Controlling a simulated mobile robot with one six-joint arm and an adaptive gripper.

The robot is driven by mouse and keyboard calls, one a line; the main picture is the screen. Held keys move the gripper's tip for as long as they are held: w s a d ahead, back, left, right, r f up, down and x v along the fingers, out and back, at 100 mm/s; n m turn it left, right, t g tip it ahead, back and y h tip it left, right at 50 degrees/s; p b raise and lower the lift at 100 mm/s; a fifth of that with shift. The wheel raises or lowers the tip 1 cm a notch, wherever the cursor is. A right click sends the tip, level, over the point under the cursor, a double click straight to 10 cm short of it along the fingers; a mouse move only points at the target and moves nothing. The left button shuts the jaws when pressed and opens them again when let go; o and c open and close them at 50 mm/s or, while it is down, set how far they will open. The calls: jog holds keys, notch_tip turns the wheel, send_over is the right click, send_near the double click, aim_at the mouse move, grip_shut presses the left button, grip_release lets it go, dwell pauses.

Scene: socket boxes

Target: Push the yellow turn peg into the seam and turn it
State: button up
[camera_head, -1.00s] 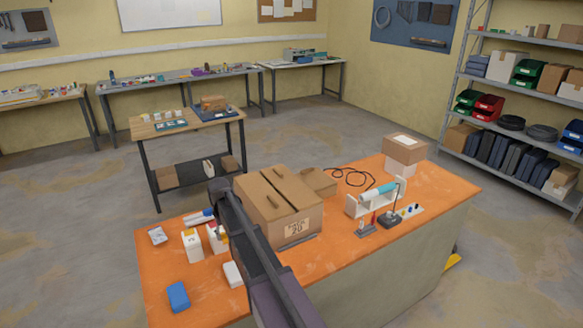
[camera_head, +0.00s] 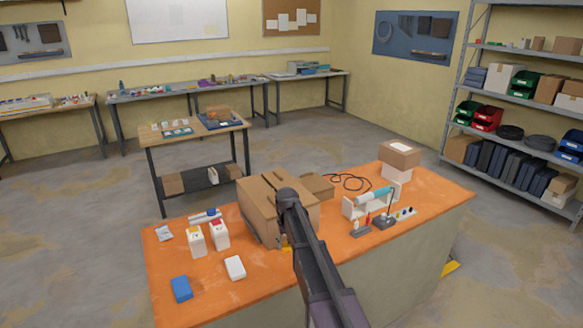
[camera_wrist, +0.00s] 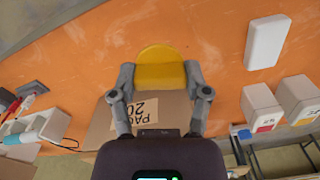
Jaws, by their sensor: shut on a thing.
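The yellow turn peg (camera_wrist: 160,66) shows in the wrist view as a wide rounded yellow piece between my fingertips. My gripper (camera_wrist: 160,78) is shut on it. In the head view my gripper (camera_head: 285,243) is low at the front side of the large cardboard box (camera_head: 257,218), and a bit of yellow shows there. The box top has a dark seam, partly hidden by my arm. In the wrist view the box (camera_wrist: 100,128) with its printed label lies behind the peg. I cannot tell whether the peg touches the box.
Two white cartons (camera_head: 197,240) (camera_head: 220,234), a white block (camera_head: 235,267) and a blue block (camera_head: 181,288) stand left on the orange table (camera_head: 215,296). A smaller brown box (camera_head: 318,186) sits behind. A white stand with a teal cylinder (camera_head: 372,197) is to the right.

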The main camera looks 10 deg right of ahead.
jog(key=shift+d, duration=0.4)
jog(key=shift+d, duration=0.1)
jog(key=shift+r, duration=0.1)
